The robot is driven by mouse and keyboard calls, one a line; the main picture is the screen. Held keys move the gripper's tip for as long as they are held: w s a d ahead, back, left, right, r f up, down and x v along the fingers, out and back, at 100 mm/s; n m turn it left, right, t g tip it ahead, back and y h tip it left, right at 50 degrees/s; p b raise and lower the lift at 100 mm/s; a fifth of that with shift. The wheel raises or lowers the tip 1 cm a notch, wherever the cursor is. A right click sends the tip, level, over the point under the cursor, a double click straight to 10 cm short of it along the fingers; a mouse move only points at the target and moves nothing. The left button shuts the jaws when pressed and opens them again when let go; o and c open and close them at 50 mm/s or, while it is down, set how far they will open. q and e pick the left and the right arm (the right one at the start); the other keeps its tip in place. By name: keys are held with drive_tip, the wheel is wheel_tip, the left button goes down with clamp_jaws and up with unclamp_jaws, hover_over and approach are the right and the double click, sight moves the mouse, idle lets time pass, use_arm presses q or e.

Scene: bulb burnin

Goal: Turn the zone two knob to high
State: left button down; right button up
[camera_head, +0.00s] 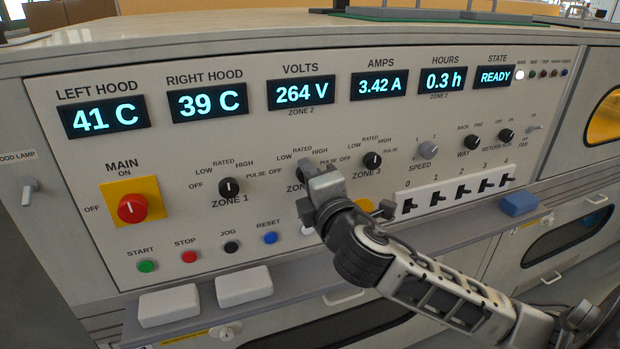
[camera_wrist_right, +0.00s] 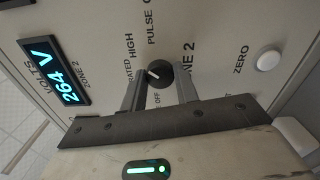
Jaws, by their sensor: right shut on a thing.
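The zone two knob (camera_wrist_right: 159,73) is black with a white pointer mark. In the right wrist view the mark points to the left of the picture, on the RATED and HIGH side; I cannot tell the exact setting. My right gripper (camera_wrist_right: 160,88) is shut on the knob, one finger on each side, and one finger hides the LOW label. In the head view my right gripper (camera_head: 310,174) covers most of the knob and part of its label. The volts display (camera_head: 301,93) reads 264 V for zone 2. My left gripper is not in view.
The zone one knob (camera_head: 229,187) and zone three knob (camera_head: 372,160) stand on either side. A red main switch (camera_head: 132,208) is at the left. Push buttons and black slide switches (camera_head: 437,199) lie below. A ledge with white blocks (camera_head: 244,285) runs under the panel.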

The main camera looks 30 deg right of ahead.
idle(0.4)
drive_tip(key=o, duration=1)
use_arm(q)
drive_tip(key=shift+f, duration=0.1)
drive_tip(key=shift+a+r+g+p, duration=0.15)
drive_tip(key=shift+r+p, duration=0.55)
drive_tip(key=shift+p, duration=0.95)
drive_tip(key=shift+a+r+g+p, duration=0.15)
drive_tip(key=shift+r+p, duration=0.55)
drive_tip(key=shift+p, duration=0.9)
use_arm(e)
drive_tip(key=shift+v, duration=8)
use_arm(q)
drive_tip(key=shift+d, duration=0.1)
use_arm(e)
drive_tip(key=shift+d, duration=0.1)
